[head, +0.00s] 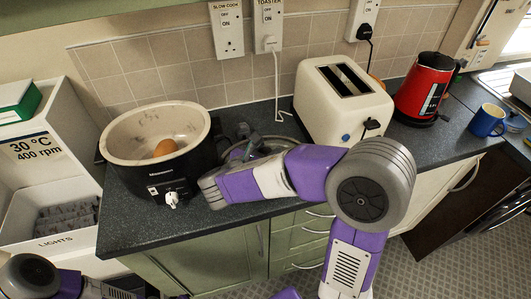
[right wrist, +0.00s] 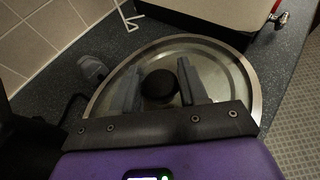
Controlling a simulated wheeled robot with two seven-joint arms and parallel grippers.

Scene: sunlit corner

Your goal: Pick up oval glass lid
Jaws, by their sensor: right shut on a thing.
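The oval glass lid (right wrist: 222,68) lies on the dark counter, with a metal rim and a round black knob (right wrist: 160,86) at its middle. In the head view only part of the lid's rim (head: 283,142) shows behind my right arm. My right gripper (right wrist: 158,88) is over the lid, its two fingers on either side of the knob and shut on it. In the head view the right gripper (head: 243,137) is small and partly hidden by my wrist. I cannot tell whether the lid is lifted. My left gripper is out of view.
A black slow cooker (head: 170,181) with a brown egg-like thing inside stands left of the lid. A cream toaster (head: 330,105) stands close behind on the right. A red kettle (head: 422,88) and blue mug (head: 487,121) are further right. The tiled wall bounds the back.

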